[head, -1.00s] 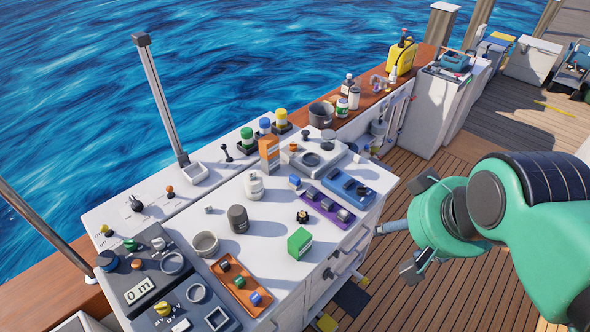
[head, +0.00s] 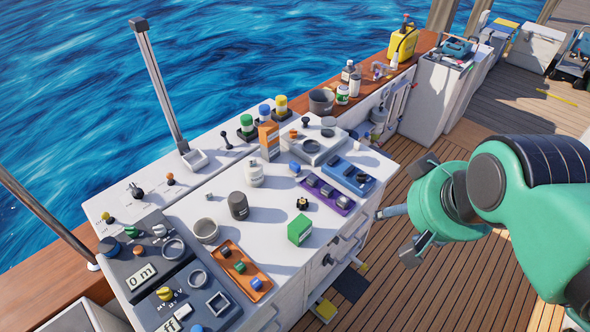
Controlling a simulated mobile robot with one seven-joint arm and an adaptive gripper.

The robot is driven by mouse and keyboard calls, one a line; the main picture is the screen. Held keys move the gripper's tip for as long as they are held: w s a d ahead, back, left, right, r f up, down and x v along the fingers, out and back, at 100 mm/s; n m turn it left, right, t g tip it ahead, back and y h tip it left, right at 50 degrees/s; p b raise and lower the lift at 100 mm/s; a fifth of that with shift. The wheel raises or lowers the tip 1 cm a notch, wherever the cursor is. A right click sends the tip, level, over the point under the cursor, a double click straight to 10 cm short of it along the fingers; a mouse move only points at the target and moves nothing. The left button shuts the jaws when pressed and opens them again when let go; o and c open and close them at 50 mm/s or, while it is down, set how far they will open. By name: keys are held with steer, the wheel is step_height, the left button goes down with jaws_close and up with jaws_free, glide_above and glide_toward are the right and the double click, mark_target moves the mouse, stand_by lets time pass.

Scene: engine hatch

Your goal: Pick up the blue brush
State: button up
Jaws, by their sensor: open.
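I cannot pick out a blue brush with certainty. A small blue-topped item (head: 295,168) stands on the white console top (head: 265,225), too small to identify. My gripper (head: 402,212) is open and empty, to the right of the console's front edge, over the deck, with its fingers toward the console. My green arm fills the right side of the head view.
The console holds a green box (head: 300,230), an orange tray (head: 228,257), a purple tray (head: 325,194), a blue tray (head: 362,184), a dark grey cup (head: 238,205) and a white bottle (head: 254,174). A tall post (head: 158,80) rises behind. The wooden deck (head: 410,290) has free room.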

steer(key=w+a+r+m+g+p, duration=0.1)
steer(key=w+r+p, duration=0.1)
steer(key=w, duration=0.5)
steer(key=w+a+r+m+p, duration=0.1)
steer(key=w+a+r+p, duration=0.15)
steer(key=w, duration=0.45)
steer(key=m+g+p, duration=0.5)
steer(key=m+p, duration=0.2)
steer(key=p, duration=0.2)
glide_above(294, 164)
step_height(294, 164, down, 30)
steer(key=shift+f, duration=0.1)
steer(key=shift+s+f, duration=0.1)
steer(key=shift+f, duration=0.05)
steer(key=shift+f+p, duration=0.5)
steer(key=shift+f, duration=3.65)
